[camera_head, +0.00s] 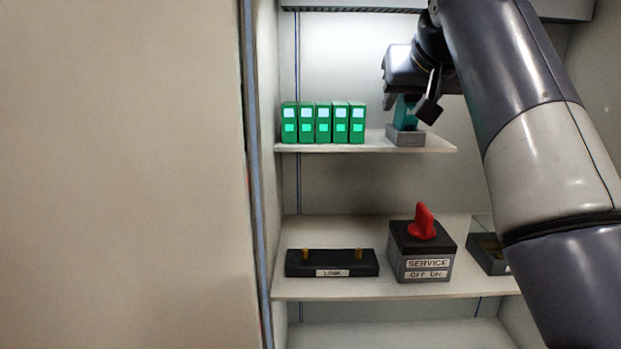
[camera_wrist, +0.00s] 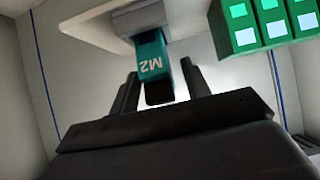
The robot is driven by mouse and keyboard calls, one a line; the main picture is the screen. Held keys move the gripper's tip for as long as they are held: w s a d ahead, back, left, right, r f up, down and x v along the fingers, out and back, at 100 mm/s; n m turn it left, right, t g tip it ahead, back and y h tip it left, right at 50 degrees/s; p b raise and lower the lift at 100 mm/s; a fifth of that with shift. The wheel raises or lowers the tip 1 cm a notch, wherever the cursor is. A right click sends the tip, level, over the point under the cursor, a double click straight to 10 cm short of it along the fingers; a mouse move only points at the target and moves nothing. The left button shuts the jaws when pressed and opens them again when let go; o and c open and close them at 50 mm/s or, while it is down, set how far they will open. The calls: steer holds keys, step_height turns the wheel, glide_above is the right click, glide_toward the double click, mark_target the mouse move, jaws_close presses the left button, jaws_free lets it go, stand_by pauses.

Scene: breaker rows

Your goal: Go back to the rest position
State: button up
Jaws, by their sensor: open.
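My gripper (camera_head: 411,92) is at the upper shelf, on the right part of it. Its jaws are open, with one finger on each side of a teal block marked M2 (camera_wrist: 153,62). The teal block stands on a grey base (camera_head: 405,136) on the shelf; in the head view it also shows partly behind my gripper (camera_head: 403,112). In the wrist view my gripper (camera_wrist: 160,93) has its fingers around the block's dark end. I cannot tell whether either finger touches it.
Several green breakers (camera_head: 323,123) stand in a row left of the gripper on the upper shelf (camera_head: 330,148). On the lower shelf (camera_head: 350,290) are a black LINK block (camera_head: 332,264) and a SERVICE switch box (camera_head: 420,252) with a red knob (camera_head: 423,224). A cabinet wall edge (camera_head: 253,180) stands left.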

steer(key=p+v, duration=0.1)
steer(key=v, duration=1)
steer(key=b+x, duration=0.1)
steer(key=x, duration=1)
steer(key=shift+w, duration=0.1)
steer(key=shift+w+r+p, duration=0.1)
steer(key=shift+w+p, duration=0.15)
steer(key=shift+p, duration=0.3)
step_height(320, 180, up, 10)
steer(key=r+p, duration=0.1)
steer(key=p, duration=0.4)
step_height(320, 180, down, 12)
steer(key=b, duration=0.6)
steer(key=shift+s+b, duration=0.15)
steer(key=shift+b, duration=0.15)
steer(key=p+v, duration=0.1)
steer(key=v, duration=0.6)
steer(key=shift+w+d+r, duration=0.25)
steer(key=shift+w+r, duration=0.05)
steer(key=shift+r, duration=0.05)
